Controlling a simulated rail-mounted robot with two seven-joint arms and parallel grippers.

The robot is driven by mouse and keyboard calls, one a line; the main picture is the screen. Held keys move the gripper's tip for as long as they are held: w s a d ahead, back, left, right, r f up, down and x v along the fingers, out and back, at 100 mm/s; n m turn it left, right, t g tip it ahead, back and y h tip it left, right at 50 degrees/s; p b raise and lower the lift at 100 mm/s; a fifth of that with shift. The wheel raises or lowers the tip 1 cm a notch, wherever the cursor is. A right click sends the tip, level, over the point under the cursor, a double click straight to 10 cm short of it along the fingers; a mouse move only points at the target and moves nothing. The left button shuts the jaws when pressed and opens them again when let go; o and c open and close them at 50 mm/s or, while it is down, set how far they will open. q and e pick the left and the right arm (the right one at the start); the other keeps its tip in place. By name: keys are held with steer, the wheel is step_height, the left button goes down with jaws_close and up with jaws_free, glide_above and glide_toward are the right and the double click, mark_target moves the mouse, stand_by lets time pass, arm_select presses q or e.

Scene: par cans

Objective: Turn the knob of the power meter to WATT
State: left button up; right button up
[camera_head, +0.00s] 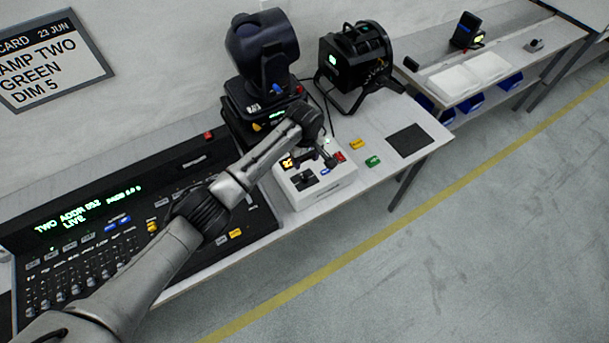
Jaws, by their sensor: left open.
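The power meter appears to be the white box (325,193) on the table, with a small lit orange display and a black knob (304,180) on its top. My left arm reaches in from the lower left, and my left gripper (328,160) is over the far part of the box, beyond the knob. The gripper is open, with nothing seen between its fingers. It hides part of the box's top, and I cannot tell whether it touches anything there. The knob's markings are too small to read. My right gripper is out of view.
A lighting console (110,225) with a lit screen lies to the left. A moving-head lamp (262,55) and a black par can (355,58) stand behind. Small yellow (357,144) and green (373,161) blocks and a dark mat (408,140) lie to the right.

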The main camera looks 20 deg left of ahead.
mark_target(305, 177)
arm_select(q)
step_height(305, 177, down, 8)
steer(key=shift+f+b, duration=0.2)
steer(key=shift+b, duration=0.6)
steer(key=shift+f, duration=0.65)
steer(key=c, duration=0.9)
